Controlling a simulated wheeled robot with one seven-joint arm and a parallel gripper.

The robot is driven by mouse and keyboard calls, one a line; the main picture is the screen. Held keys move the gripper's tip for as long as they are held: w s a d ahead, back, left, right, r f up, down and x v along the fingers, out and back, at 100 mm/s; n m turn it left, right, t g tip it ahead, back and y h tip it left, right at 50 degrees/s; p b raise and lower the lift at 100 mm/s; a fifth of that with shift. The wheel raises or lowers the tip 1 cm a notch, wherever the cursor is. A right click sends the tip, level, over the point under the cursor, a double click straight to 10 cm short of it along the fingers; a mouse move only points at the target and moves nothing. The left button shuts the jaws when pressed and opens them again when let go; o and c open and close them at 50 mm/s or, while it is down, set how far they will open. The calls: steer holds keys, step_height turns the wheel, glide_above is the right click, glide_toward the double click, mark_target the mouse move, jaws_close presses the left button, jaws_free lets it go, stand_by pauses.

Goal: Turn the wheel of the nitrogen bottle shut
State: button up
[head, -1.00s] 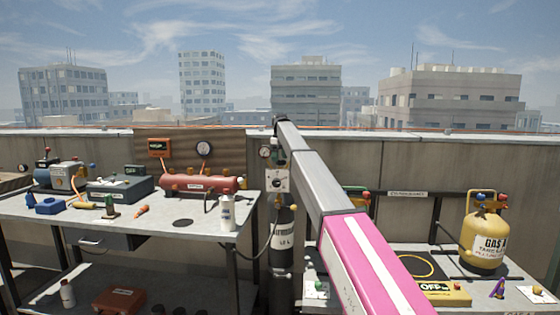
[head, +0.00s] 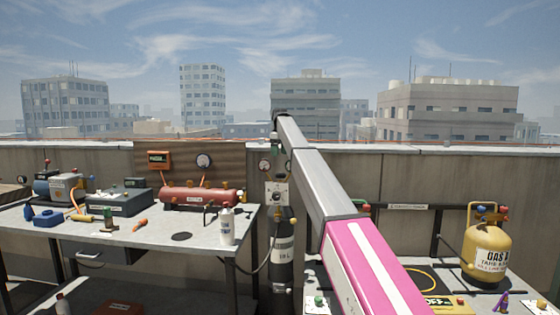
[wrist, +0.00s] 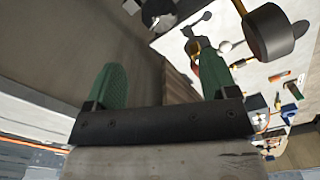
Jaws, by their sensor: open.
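The nitrogen bottle (head: 281,255) is a dark upright cylinder with a pale label, standing beside the left bench in the head view. A pale panel (head: 277,194) and a small gauge (head: 265,165) are above it. My arm crosses in front, and I cannot make out the bottle's wheel there. My gripper (wrist: 157,58) shows in the wrist view with two green fingers wide apart and nothing between them. A black drum-like part (wrist: 270,32) on a brass stem is beyond the right finger; I cannot tell whether it is the wheel.
The left bench (head: 165,243) carries a red tank (head: 197,197), a dark green case (head: 122,199), a white bottle (head: 227,227) and tools. A yellow gas cylinder (head: 485,247) stands on the right bench. The parapet wall (head: 420,235) closes off the back.

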mark_target(281, 175)
steer(key=f+n, duration=1)
steer(key=n, duration=0.1)
steer(key=shift+s+d+f, duration=0.15)
steer(key=shift+d+f, duration=0.05)
steer(key=shift+f, duration=0.15)
steer(key=c, duration=0.9)
